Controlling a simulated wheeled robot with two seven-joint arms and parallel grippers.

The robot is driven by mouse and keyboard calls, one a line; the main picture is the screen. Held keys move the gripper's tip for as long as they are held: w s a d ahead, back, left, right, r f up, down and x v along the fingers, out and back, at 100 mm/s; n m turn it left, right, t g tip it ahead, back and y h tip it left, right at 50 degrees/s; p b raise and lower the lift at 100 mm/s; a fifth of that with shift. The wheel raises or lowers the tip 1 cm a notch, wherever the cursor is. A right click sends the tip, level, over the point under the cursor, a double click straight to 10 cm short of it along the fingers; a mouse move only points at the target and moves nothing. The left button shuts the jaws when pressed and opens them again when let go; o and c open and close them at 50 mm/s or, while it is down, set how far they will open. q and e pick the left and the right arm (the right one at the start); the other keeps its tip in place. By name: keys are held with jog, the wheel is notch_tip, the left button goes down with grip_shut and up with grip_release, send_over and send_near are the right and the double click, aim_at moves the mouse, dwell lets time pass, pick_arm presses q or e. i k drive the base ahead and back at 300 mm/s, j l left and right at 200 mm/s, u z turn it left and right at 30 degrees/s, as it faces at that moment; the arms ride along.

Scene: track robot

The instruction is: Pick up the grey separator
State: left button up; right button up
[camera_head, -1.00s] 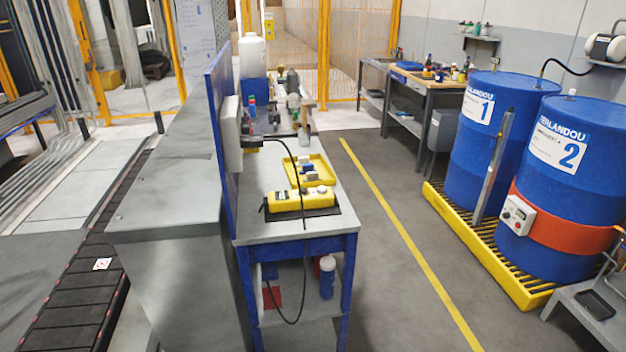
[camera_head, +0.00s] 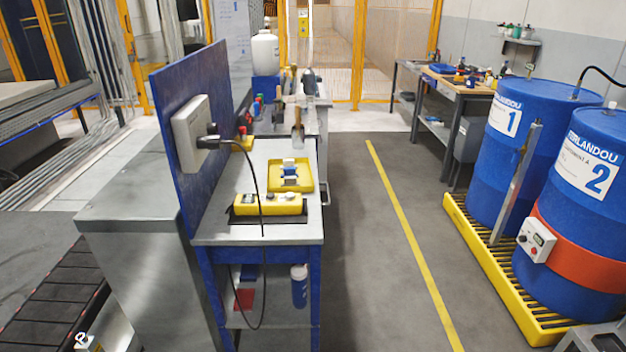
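A long, thin grey metal bar (camera_head: 516,180) leans upright against the blue drums, its foot at the yellow slatted pallet. It is the grey piece that best fits the separator, but I cannot tell for sure. Neither of my grippers shows in the head view, so I cannot see what they hold.
Blue drum 1 (camera_head: 503,155) and drum 2 (camera_head: 580,195) stand on the yellow pallet (camera_head: 545,325). A blue-legged workbench (camera_head: 225,228) with a yellow tray (camera_head: 301,176) and a yellow controller (camera_head: 268,204) stands left. The grey floor (camera_head: 370,270) between is clear.

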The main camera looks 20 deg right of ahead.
aim_at(288, 181)
jog(key=l+u, duration=0.35)
jog(key=l, duration=0.6)
jog(key=l+u, duration=0.3)
jog(key=l, duration=0.65)
